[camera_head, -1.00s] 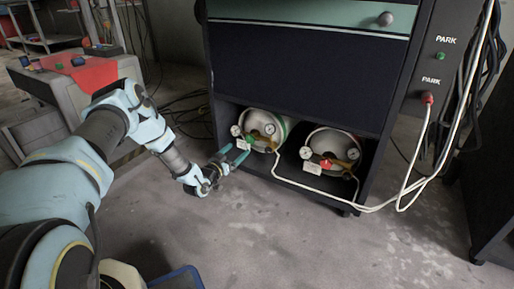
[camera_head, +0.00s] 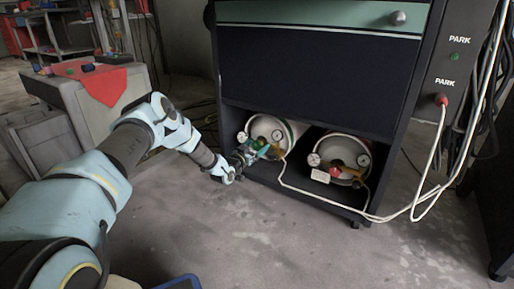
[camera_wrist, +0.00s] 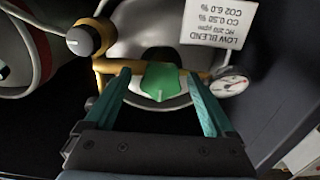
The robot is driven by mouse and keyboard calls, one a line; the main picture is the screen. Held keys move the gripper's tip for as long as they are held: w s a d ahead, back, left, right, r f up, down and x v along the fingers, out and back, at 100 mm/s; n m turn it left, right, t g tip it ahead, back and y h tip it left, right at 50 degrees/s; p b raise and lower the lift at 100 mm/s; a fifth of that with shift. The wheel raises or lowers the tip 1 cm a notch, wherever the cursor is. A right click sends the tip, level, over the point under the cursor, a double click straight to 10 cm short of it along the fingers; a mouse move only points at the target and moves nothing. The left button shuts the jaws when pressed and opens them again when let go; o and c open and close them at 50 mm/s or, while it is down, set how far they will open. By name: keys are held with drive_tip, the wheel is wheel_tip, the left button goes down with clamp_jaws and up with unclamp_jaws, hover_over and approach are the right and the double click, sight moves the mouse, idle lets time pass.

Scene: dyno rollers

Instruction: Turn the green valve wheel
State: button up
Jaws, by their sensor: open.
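The green valve wheel (camera_wrist: 160,80) sits on the brass fitting of the left gas cylinder (camera_head: 272,130) in the cabinet's low bay. In the wrist view it lies between the two teal fingers of my gripper (camera_wrist: 163,90), with gaps on both sides. My gripper (camera_head: 254,155) is open and reaches in at the left cylinder in the head view, where the fingers partly hide the wheel. A white tag reading "LOW BLEND" (camera_wrist: 220,22) hangs beside the wheel, with a pressure gauge (camera_wrist: 229,82) below it.
The right cylinder (camera_head: 340,150) carries a red valve wheel (camera_head: 335,172) and gauges. A white hose (camera_head: 300,190) runs along the bay's front edge. The cabinet's dark side wall (camera_wrist: 275,85) is close on the right in the wrist view. The floor in front is clear.

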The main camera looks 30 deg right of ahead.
drive_tip(key=c, duration=1.4)
drive_tip(key=shift+o, duration=0.2)
drive_tip(key=n+b, duration=0.1)
drive_tip(key=n, duration=0.2)
drive_tip(key=shift+w, duration=0.15)
drive_tip(key=n+b, duration=0.1)
drive_tip(key=n, duration=0.3)
drive_tip(key=shift+a+f+n, duration=0.1)
drive_tip(key=shift+f+n, duration=0.05)
drive_tip(key=shift+n, duration=0.15)
drive_tip(key=n+b, duration=0.2)
drive_tip(key=n, duration=0.4)
drive_tip(key=shift+w+n, duration=0.1)
drive_tip(key=shift+n, duration=0.2)
